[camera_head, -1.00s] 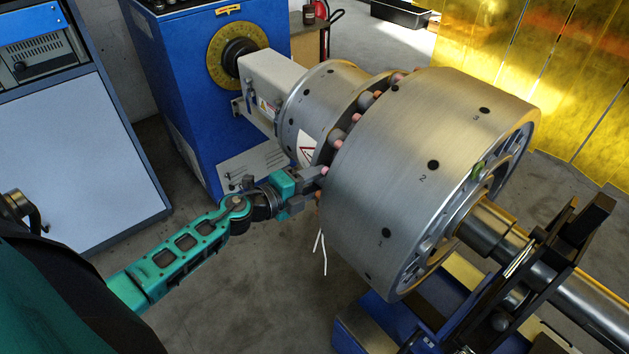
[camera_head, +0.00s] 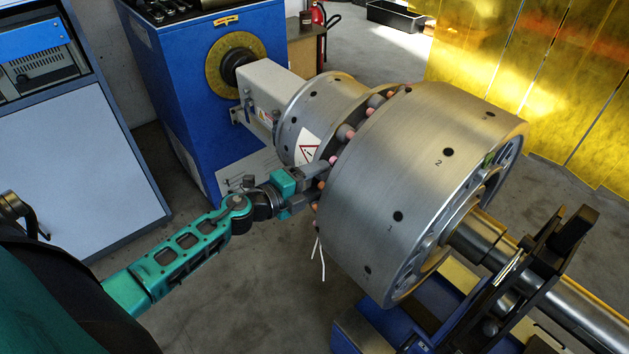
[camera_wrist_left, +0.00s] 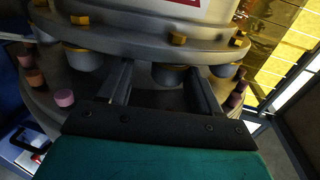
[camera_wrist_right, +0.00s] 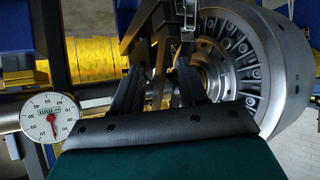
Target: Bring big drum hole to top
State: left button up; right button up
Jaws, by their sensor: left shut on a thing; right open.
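The big steel drum (camera_head: 410,180) lies on its shaft (camera_head: 540,275) in the head view. Its curved face has a row of dark holes. Hole 2 (camera_head: 448,152) sits above hole 1 (camera_head: 398,216), with another hole (camera_head: 367,269) lower down and one (camera_head: 490,114) nearer the top. Several pink-tipped studs line its rear edge. My left gripper (camera_head: 320,172) is at that rear edge, its fingers shut around a grey stud (camera_wrist_left: 170,74) between flange and drum. My right gripper (camera_wrist_right: 160,88) is open and empty, short of the drum's spoked end (camera_wrist_right: 235,60).
A smaller drum (camera_head: 312,105) with a warning label joins the blue drive cabinet (camera_head: 195,60). A black bracket (camera_head: 545,250) stands over the shaft. A dial gauge (camera_wrist_right: 50,117) shows in the right wrist view. Yellow curtains (camera_head: 540,90) hang behind; floor is clear at front left.

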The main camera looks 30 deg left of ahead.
pick_arm(q)
jog(key=shift+o, duration=0.9)
jog(key=shift+s+f, duration=0.25)
jog(key=shift+f, duration=0.25)
pick_arm(e)
jog(key=shift+a, duration=0.25)
pick_arm(q)
jog(key=shift+a+r, duration=0.1)
jog(key=v, duration=1.3)
pick_arm(e)
jog(key=shift+d, duration=0.1)
pick_arm(q)
jog(key=shift+w, duration=0.15)
jog(key=s+d+f+n+g+y+p, duration=0.1)
jog(key=s+d+f+n+g, duration=0.1)
jog(key=d+n, duration=0.5)
jog(key=s+d+f+n+g+y, duration=0.2)
jog(key=s+d+f+n, duration=0.3)
jog(key=d+n, duration=0.3)
jog(key=f+n, duration=0.1)
jog(key=n, duration=0.3)
jog(key=shift+f+p, duration=0.25)
jog(key=shift+p, duration=0.15)
pick_arm(e)
jog(key=shift+r, duration=0.9)
